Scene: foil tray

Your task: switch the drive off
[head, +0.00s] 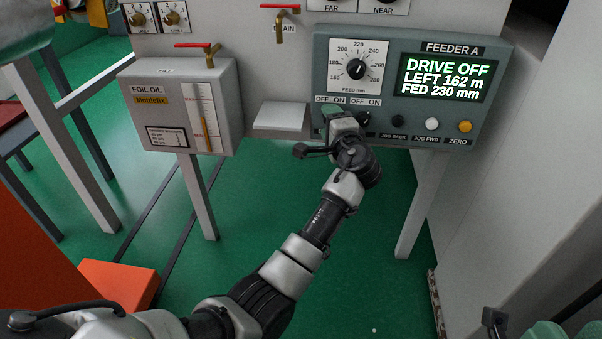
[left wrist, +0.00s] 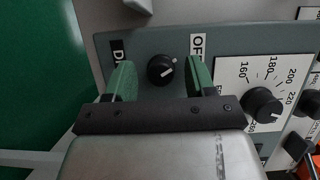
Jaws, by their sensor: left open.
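The feeder panel (head: 325,72) is a grey-green box, and its display (head: 445,79) reads DRIVE OFF, LEFT 162 m, FED 230 mm. My left gripper (head: 334,110) is at the panel's lower left, under the OFF ON labels, and hides the switch there in the head view. In the left wrist view the black drive switch knob (left wrist: 160,70) with a white pointer mark sits between the green fingers of my open left gripper (left wrist: 160,79). Gaps show on both sides of the knob. A part of my right gripper (head: 545,329) seems to show at the bottom right corner; its jaws cannot be read.
A feed dial (head: 356,69) sits above the switches; it also shows in the left wrist view (left wrist: 262,106). Black, white (head: 432,125) and yellow (head: 465,126) buttons are to the right. A foil oil box (head: 218,120) and a small grey ledge (head: 280,116) stand left.

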